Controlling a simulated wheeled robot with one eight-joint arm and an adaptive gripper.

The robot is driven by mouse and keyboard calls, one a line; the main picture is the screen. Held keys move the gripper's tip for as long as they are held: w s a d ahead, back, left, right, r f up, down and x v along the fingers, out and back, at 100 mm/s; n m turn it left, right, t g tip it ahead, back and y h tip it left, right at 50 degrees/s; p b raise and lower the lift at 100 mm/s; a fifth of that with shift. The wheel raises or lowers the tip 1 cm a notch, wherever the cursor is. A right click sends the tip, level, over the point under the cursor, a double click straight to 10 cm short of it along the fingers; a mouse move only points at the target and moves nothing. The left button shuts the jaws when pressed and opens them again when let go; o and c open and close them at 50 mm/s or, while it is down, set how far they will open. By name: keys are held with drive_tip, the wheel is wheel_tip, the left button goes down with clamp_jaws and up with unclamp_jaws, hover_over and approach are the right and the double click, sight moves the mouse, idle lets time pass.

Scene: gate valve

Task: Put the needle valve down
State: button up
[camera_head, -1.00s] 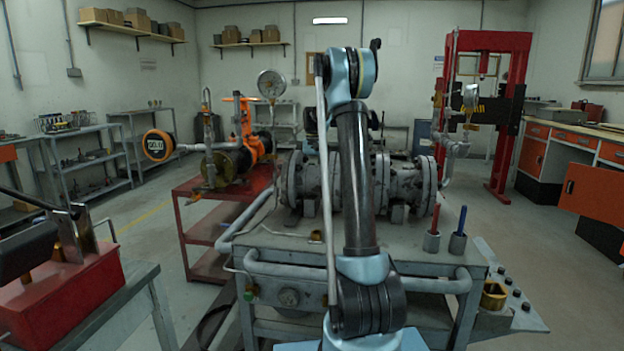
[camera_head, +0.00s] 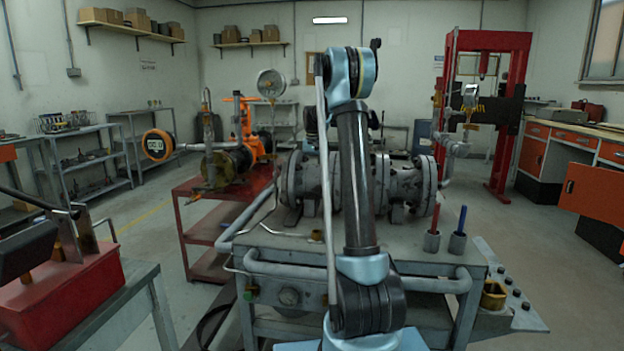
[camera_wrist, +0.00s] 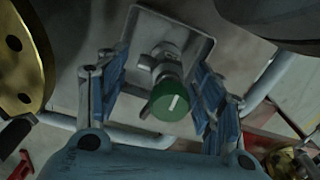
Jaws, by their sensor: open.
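The needle valve (camera_wrist: 171,100) shows in the wrist view as a small grey metal body with a round green knob that has a white mark. It lies over a square grey tray (camera_wrist: 192,36) with a raised rim. I cannot tell whether its body touches the tray. My gripper (camera_wrist: 160,70) is open, with one blue-padded finger on each side of the valve. A gap shows between the left finger and the valve; the right finger is close to the knob. In the head view, my arm hides the gripper, and I cannot make out the valve.
A large flanged grey valve (camera_head: 410,187) lies on the grey bench (camera_head: 290,262). Tool cups (camera_head: 457,245) and a brass nut (camera_head: 494,294) are at its right. In the wrist view, a brass disc (camera_wrist: 20,60) is close at the left and a dark round body (camera_wrist: 275,18) at upper right.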

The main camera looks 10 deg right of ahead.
wheel_tip(320, 180, up, 11)
drive_tip(key=shift+r, duration=0.1)
idle(0.3)
